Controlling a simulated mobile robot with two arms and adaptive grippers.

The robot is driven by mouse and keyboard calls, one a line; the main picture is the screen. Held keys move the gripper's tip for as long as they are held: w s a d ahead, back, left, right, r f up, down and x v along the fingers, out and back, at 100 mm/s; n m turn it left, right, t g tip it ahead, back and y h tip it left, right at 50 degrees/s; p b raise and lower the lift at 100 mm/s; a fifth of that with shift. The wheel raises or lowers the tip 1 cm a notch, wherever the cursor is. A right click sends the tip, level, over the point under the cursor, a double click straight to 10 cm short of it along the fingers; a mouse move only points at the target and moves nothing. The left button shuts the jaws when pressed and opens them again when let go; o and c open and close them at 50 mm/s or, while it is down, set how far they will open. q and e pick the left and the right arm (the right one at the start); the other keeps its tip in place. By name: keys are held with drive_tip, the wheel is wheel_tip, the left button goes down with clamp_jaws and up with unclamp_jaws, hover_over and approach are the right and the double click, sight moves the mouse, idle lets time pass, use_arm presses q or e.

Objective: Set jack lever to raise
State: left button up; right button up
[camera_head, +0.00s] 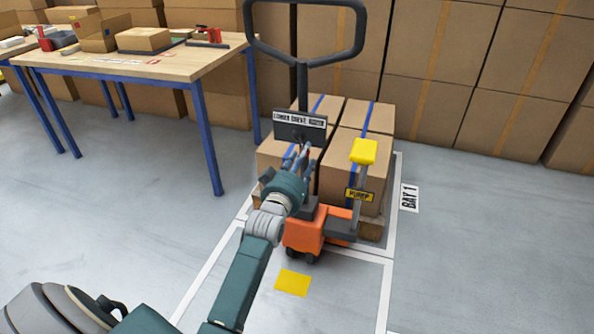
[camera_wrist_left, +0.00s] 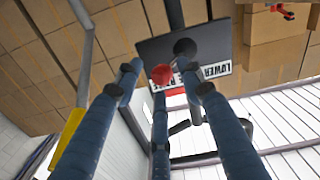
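The orange pallet jack (camera_head: 303,232) has a tall black loop handle (camera_head: 303,75). A dark plate (camera_head: 287,131) on its shaft carries a label, of which LOWER and DRIVE are readable. In the left wrist view the plate (camera_wrist_left: 160,47) appears upside down, with the red knob of the jack lever (camera_wrist_left: 162,74) in front of it. My left gripper (camera_head: 304,152) is just in front of the plate. In the wrist view its dark blue fingers (camera_wrist_left: 163,82) are spread around the knob, with no clear contact. The lever's setting cannot be told. My right gripper is out of view.
A yellow-topped lever (camera_head: 364,151) labelled PUMP stands right of the handle. Cartons (camera_head: 345,180) sit on the pallet behind the jack. A wooden table (camera_head: 150,65) with blue legs is at left. Stacked boxes line the back. The floor at right, by the BAY 1 sign (camera_head: 409,197), is clear.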

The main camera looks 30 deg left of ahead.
use_arm(q)
drive_tip(key=v, duration=0.9)
drive_tip(key=shift+w+d, duration=0.1)
